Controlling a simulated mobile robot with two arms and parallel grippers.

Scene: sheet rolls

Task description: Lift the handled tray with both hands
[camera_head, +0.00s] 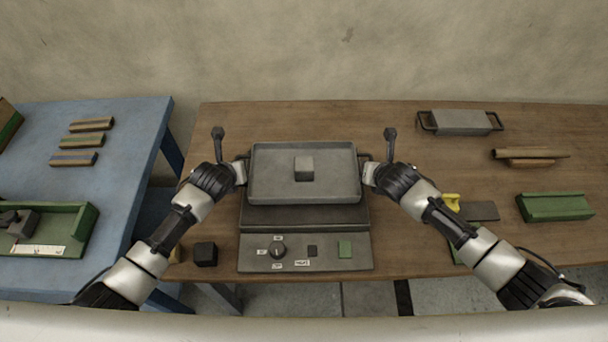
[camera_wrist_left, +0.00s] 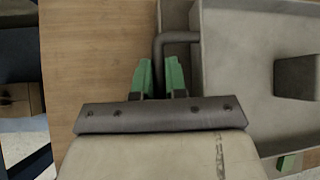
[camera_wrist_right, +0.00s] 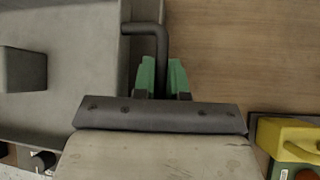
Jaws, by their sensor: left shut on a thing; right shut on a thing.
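The grey handled tray (camera_head: 262,187) is at the middle of the wooden table, above a dark plate on a grey machine. A small grey block (camera_head: 304,168) sits on its floor, near the centre. My left gripper (camera_head: 240,172) is at the tray's left side; in the left wrist view its green fingers (camera_wrist_left: 160,80) are shut on the bent left handle (camera_wrist_left: 174,37). My right gripper (camera_head: 368,173) is at the right side; in the right wrist view its green fingers (camera_wrist_right: 161,80) are shut on the right handle (camera_wrist_right: 148,29). The tray looks level.
The grey machine (camera_head: 255,252) has a knob and a green button on its front panel. A black cube (camera_head: 205,254) stands left of it. A yellow-handled tool (camera_head: 452,201), a green block (camera_head: 555,207) and another handled grey box (camera_head: 460,122) lie right. A blue table (camera_head: 130,130) stands left.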

